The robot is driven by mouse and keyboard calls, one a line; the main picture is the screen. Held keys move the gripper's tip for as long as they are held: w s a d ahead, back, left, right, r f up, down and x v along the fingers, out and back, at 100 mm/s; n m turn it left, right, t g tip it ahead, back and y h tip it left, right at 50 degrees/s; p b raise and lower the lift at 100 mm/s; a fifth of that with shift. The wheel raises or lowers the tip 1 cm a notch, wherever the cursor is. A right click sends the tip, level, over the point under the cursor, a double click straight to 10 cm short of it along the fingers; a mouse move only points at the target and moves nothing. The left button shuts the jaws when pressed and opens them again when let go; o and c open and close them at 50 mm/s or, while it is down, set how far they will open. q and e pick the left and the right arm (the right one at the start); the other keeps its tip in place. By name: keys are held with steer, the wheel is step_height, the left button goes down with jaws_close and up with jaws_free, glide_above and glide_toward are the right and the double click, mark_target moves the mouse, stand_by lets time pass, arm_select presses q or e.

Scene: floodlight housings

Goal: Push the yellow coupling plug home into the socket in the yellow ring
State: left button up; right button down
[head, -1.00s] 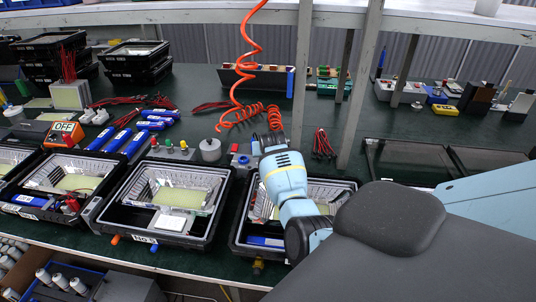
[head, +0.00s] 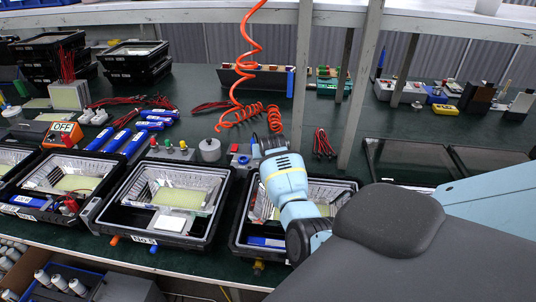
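My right arm reaches in from the right, and its light blue wrist stands over the right-hand tray (head: 236,235). The end of the arm, where the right gripper sits, is by the coiled orange hose; I cannot make out its fingers or anything between them. A small yellow fitting (head: 258,267) is at the bench's front edge below this tray. It is too small to tell plug from ring or how deep anything sits. A small yellow-topped piece (head: 184,147) also stands behind the middle tray. My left gripper is not in view.
The middle tray (head: 105,228) holds a clear-walled housing. An orange fitting (head: 115,239) and a blue fitting (head: 153,249) are at the front edge. An orange coiled hose (head: 240,75) hangs behind my wrist. A grey post (head: 362,85) stands right of it. Blue cylinders (head: 134,144) lie at left.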

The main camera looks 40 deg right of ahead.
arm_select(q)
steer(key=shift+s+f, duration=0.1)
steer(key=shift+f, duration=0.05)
arm_select(e)
steer(key=shift+f, duration=0.3)
steer(key=c, duration=1.3)
jaws_free()
steer(key=p+v, duration=0.2)
steer(key=v, duration=0.4)
steer(key=shift+a+r, duration=0.1)
steer(key=shift+r, duration=0.15)
steer(key=shift+s+a+r, duration=0.25)
steer(key=shift+s+r, duration=0.1)
steer(key=shift+r, duration=0.05)
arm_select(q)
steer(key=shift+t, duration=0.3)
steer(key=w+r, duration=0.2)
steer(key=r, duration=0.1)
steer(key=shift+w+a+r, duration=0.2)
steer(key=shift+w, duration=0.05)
arm_select(e)
steer(key=shift+s+a, duration=0.1)
steer(key=shift+s, duration=0.05)
